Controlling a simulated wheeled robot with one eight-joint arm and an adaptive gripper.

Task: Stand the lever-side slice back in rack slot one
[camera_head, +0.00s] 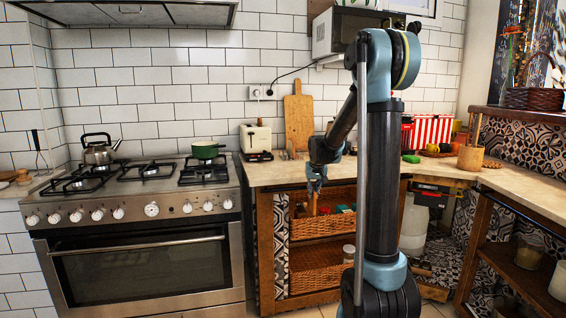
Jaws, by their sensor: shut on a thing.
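My gripper (315,188) points down in front of the counter's front edge, before the upper wicker basket. It is shut on a thin brown piece that looks like the slice (313,204), seen nearly edge-on. A cream toaster (256,138) stands on the counter against the tiled wall, left of my gripper. A small, thin-barred thing (289,152), perhaps the rack, stands on the counter between the toaster and my arm. It is too small to make out its slots or any slices in it.
A wooden cutting board (298,116) leans on the wall behind. The stove (140,225) with a kettle (98,149) and green pot (205,149) is at left. Wicker baskets (318,268) sit on shelves under the counter. My arm hides part of the counter.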

